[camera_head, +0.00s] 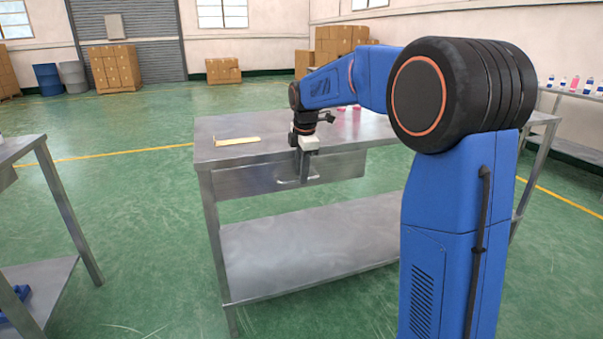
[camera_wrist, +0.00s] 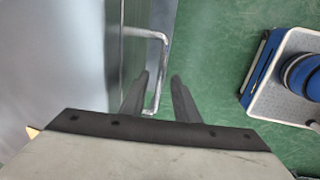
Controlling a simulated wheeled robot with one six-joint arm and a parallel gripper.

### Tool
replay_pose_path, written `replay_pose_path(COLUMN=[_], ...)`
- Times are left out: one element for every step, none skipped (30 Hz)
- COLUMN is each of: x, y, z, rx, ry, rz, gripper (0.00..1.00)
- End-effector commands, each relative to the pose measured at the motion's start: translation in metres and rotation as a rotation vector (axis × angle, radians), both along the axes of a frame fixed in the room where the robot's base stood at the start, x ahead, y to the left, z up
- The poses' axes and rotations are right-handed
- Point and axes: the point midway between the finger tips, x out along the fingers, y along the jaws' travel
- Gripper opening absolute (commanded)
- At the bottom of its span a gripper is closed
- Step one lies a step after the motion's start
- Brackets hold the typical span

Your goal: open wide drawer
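The wide drawer (camera_head: 245,180) sits under the steel tabletop and looks shut. Its bar handle (camera_head: 288,184) is on the front, partly hidden by my gripper in the head view. My gripper (camera_head: 308,178) points down in front of the drawer at the handle. In the wrist view my gripper (camera_wrist: 159,76) has its two fingers apart. The handle (camera_wrist: 164,58) runs between them, with one finger on the drawer side and the other on the outer side. Clear gaps show beside the bar, though contact at the left finger is hard to tell.
The steel table (camera_head: 222,128) has a lower shelf (camera_head: 290,250). A flat tan piece (camera_head: 237,141) lies on its top, with small pink items (camera_head: 345,107) farther back. Another table (camera_head: 20,147) stands at left. Green floor (camera_head: 150,220) is open between the tables.

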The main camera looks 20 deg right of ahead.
Motion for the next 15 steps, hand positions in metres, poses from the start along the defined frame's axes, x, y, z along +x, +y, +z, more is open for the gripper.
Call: replay_pose_path(x=[0.0002, 0.0004, 0.0007, 0.0007, 0.0008, 0.0008, 0.0008, 0.0009, 0.0009, 0.0009, 0.0008, 0.0008, 0.0008, 0.0008, 0.0008], y=[0.0, 0.0, 0.0, 0.0, 0.0, 0.0, 0.0, 0.0, 0.0, 0.0, 0.0, 0.0, 0.0, 0.0, 0.0], z=[-0.0024, -0.0033, -0.004, -0.0043, -0.0045, -0.0046, -0.0046, -0.0045, -0.0045, -0.0045, -0.0044, -0.0044, -0.0044, -0.0044, -0.0044], rx=[0.0, 0.0, 0.0, 0.0, 0.0, 0.0, 0.0, 0.0, 0.0, 0.0, 0.0, 0.0, 0.0, 0.0, 0.0], ry=[0.001, 0.0, 0.0, 0.0, 0.0, 0.0, 0.0, 0.0, 0.0, 0.0, 0.0, 0.0, 0.0, 0.0, 0.0], rz=[0.0, 0.0, 0.0, 0.0, 0.0, 0.0, 0.0, 0.0, 0.0, 0.0, 0.0, 0.0, 0.0, 0.0, 0.0], gripper=[0.28, 0.28, 0.28, 0.28, 0.28, 0.28, 0.28, 0.28, 0.28, 0.28, 0.26, 0.16, 0.09, 0.02, 0.0])
